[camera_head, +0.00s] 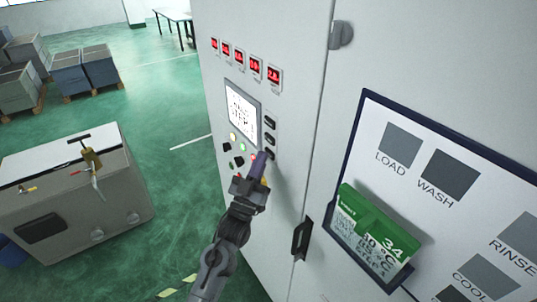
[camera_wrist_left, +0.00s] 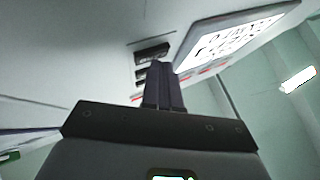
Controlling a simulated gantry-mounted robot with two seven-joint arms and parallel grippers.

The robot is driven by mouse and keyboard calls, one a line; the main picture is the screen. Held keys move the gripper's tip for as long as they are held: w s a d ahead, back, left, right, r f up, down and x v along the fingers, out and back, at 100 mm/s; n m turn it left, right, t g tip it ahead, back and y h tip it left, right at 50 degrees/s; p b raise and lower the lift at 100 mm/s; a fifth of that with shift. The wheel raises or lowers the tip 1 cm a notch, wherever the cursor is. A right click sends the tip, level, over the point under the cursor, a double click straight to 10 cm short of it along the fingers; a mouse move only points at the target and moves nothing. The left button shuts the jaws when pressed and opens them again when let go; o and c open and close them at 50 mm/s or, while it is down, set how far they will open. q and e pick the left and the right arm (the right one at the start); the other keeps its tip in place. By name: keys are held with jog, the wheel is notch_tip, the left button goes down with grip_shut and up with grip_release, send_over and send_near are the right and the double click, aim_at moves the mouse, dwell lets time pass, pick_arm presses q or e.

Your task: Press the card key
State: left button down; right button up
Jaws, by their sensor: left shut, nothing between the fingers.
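A control panel on the pale cabinet has a lit white screen (camera_head: 242,112), which also shows in the left wrist view (camera_wrist_left: 230,38). A column of dark keys (camera_head: 270,122) stands to its right, and in the left wrist view a dark key (camera_wrist_left: 151,53) shows just beyond my fingertips. I cannot read which key is the card key. My left gripper (camera_head: 261,158) is shut and empty, its fingertips at the lowest dark key. Its fingers (camera_wrist_left: 159,66) point at the panel; whether they touch is unclear. My right gripper is not in view.
Small coloured buttons (camera_head: 233,136) lie below the screen. Red displays (camera_head: 255,65) run above it. A black handle (camera_head: 302,238) sticks out at right. A board (camera_head: 375,125) holds a green-and-white card (camera_head: 372,235). A grey bench (camera_head: 70,190) stands left on open green floor.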

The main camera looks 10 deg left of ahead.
pick_arm(q)
jog(key=shift+w+d, duration=0.1)
jog(key=shift+d, duration=0.05)
dwell(0.5)
jog(key=shift+s+a+p, duration=0.35)
jog(key=shift+s+a, duration=0.2)
jog(key=shift+s, duration=0.05)
jog(key=shift+s+a, duration=0.1)
jog(key=shift+s+a+p, duration=1.1)
jog(key=shift+s+a, duration=0.45)
jog(key=shift+s, duration=0.25)
